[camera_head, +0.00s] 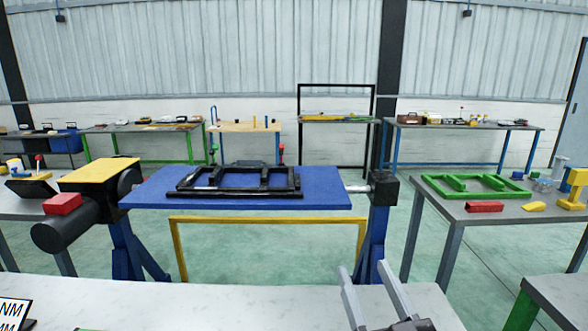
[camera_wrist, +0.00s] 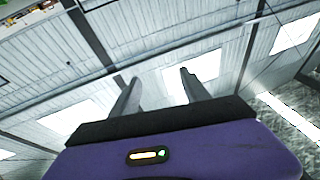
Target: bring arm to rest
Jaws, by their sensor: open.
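My gripper (camera_head: 368,287) shows at the bottom of the head view, its two grey fingers pointing up above the near white table (camera_head: 220,305). The fingers are apart with nothing between them. In the wrist view my gripper (camera_wrist: 158,84) is also open and empty, and it faces the wall and roof panels. The black chassis frame (camera_head: 238,192) lies on the blue positioner table (camera_head: 325,201), well beyond my gripper and apart from it. Most of my arm is out of view.
A table on the right holds a green frame (camera_head: 475,187), a red block (camera_head: 484,207) and a yellow piece (camera_head: 533,206). The blue table's motor unit (camera_head: 75,228) stands at left. A yellow bar frame (camera_head: 268,219) is below. Workbenches line the back wall. Green floor is clear between.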

